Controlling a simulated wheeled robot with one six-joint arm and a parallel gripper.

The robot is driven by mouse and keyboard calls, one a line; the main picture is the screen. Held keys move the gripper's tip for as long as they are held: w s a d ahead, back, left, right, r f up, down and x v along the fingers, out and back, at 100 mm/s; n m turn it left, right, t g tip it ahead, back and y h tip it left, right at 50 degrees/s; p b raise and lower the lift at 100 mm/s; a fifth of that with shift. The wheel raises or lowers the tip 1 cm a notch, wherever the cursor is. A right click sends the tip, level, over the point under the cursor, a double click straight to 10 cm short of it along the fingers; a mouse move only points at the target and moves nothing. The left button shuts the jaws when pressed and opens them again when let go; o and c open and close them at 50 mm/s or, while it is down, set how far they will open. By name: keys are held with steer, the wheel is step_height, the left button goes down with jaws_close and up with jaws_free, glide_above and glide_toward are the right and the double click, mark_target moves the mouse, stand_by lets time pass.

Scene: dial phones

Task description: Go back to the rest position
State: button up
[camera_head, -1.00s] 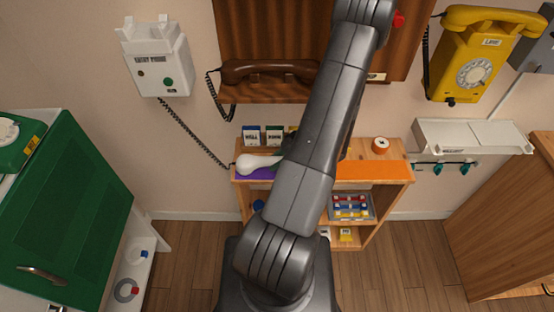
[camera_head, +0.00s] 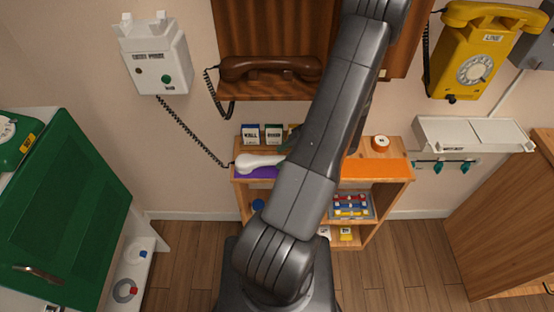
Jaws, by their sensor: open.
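My arm rises from the bottom middle and leans up to the right, leaving the picture at the top edge. A dark part of it shows just behind the upper link, but my gripper cannot be made out. A white handset (camera_head: 260,163) lies on the purple left part of the small wooden shelf unit's top (camera_head: 376,170). Its coiled cord runs up to the white wall phone (camera_head: 157,60), whose cradle is empty.
A brown handset (camera_head: 270,68) rests on the wooden wall phone (camera_head: 265,90). A yellow dial phone (camera_head: 474,68) and a white wall shelf (camera_head: 475,134) are at the right. A green cabinet (camera_head: 65,205) stands left, a wooden cabinet (camera_head: 510,225) right.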

mark_target(277, 158)
steer(key=v, duration=0.4)
steer(key=shift+r, duration=0.15)
steer(key=x, duration=0.7)
steer(key=shift+a+p, duration=0.2)
steer(key=shift+p, duration=0.4)
steer(key=shift+d+b, duration=0.1)
steer(key=shift+b, duration=0.4)
steer(key=shift+r, duration=0.9)
steer(key=shift+f, duration=0.15)
